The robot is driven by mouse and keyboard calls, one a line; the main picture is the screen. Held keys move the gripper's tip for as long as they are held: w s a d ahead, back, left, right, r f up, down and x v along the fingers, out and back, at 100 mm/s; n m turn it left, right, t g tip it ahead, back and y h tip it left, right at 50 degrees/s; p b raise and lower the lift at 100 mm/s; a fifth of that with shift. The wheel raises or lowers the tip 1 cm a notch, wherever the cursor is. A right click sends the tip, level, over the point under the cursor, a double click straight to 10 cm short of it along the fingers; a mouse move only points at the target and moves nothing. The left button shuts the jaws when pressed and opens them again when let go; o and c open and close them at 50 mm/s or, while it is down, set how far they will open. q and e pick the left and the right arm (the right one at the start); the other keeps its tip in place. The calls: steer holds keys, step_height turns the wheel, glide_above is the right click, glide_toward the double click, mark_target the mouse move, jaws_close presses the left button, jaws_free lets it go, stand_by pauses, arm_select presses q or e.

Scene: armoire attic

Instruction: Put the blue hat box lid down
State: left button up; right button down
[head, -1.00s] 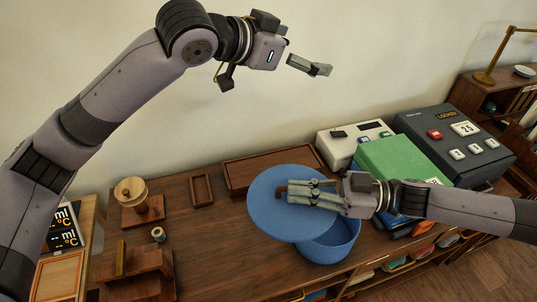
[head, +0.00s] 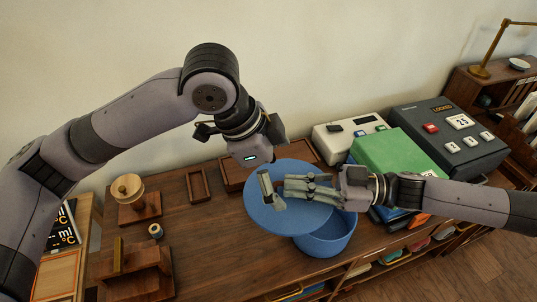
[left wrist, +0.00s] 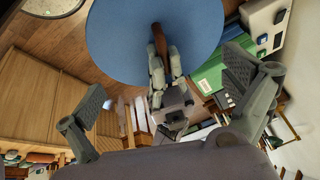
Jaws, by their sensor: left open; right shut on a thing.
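The blue hat box lid (head: 285,218) is a round disc, held tilted above and to the left of the open blue hat box (head: 328,242) in the head view. My right gripper (head: 290,188) is shut on the lid's brown handle, which shows in the left wrist view (left wrist: 159,40). My left gripper (head: 266,188) is open and empty, just above the lid near the right gripper's fingertips. In the left wrist view its spread fingers (left wrist: 165,103) frame my right gripper, and the lid (left wrist: 120,45) lies beyond. The lid covers part of the box's opening.
A shallow wooden tray (head: 235,177) sits behind the lid. A wooden stand (head: 135,270) and a spool holder (head: 135,202) stand on the left. Bare tabletop (head: 205,240) shows between.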

mark_target(300, 218)
arm_select(q)
steer(key=shift+x, duration=2.9)
